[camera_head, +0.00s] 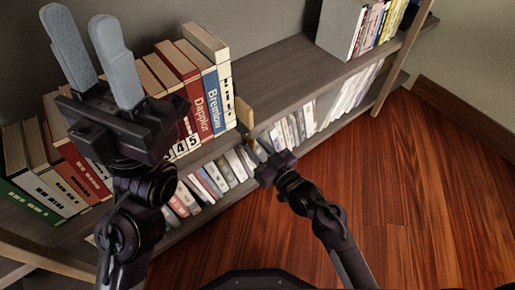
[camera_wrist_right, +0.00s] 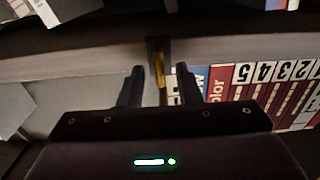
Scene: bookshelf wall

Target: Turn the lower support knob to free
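A narrow yellow, knob-like piece (camera_wrist_right: 161,82) hangs on a small dark plate (camera_wrist_right: 157,45) in the right wrist view. My right gripper (camera_wrist_right: 159,74) is open, with one dark finger on each side of this piece; I cannot tell if either finger touches it. In the head view my right gripper (camera_head: 262,156) is at the front of the lower shelf, and its fingertips and the knob are hard to make out there. A tan support block (camera_head: 244,112) stands beside the books above it. My left gripper (camera_head: 88,48) is open and empty, raised over the books at left.
Thick numbered books (camera_head: 208,95) fill the left of the upper shelf. Its middle board (camera_head: 285,75) is bare. Thinner books (camera_head: 222,174) line the lower shelf. More books (camera_head: 365,28) stand at the far right end. The wooden floor (camera_head: 400,190) is clear at right.

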